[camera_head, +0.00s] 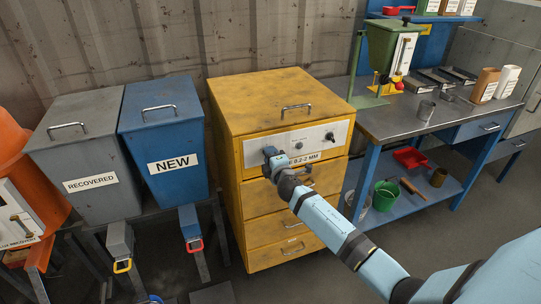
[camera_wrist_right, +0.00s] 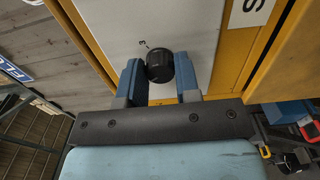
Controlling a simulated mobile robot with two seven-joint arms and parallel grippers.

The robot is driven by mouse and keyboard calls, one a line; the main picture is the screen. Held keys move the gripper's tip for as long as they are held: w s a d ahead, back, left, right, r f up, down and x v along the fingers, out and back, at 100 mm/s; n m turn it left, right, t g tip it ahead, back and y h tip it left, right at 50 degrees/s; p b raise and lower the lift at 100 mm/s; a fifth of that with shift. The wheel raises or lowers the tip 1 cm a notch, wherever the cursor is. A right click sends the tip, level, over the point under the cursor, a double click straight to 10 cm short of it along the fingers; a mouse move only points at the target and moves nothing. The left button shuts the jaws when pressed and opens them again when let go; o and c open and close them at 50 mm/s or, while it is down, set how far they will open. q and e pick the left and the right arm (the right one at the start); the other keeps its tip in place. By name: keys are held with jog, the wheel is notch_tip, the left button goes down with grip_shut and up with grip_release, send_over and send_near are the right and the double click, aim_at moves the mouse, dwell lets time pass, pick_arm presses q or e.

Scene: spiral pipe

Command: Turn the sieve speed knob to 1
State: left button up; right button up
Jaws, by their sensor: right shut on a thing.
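The yellow sieve cabinet (camera_head: 264,105) stands in the middle of the head view, with a light control panel (camera_head: 315,138) on its upper front. My right gripper (camera_head: 270,156) is at the left end of this panel and covers the knob there. In the right wrist view the round black knob (camera_wrist_right: 160,66) sits between the two blue fingers of my right gripper (camera_wrist_right: 159,73), which is shut on it. A small digit 3 shows beside the knob; other digits and the pointer cannot be made out. My left gripper is not in view.
A blue NEW bin (camera_head: 163,130) and a grey RECOVERED bin (camera_head: 84,150) stand left. A workbench (camera_head: 395,122) stands right.

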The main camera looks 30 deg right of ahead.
pick_arm(q)
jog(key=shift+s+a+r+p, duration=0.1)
jog(key=shift+p, duration=0.55)
pick_arm(e)
jog(key=n, duration=0.5)
jog(key=shift+n, duration=0.4)
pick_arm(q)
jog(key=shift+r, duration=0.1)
pick_arm(e)
jog(key=o, duration=0.9)
jog(key=shift+s, duration=0.1)
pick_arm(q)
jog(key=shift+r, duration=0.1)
pick_arm(e)
jog(key=v, duration=1.3)
jog(key=shift+s, duration=0.35)
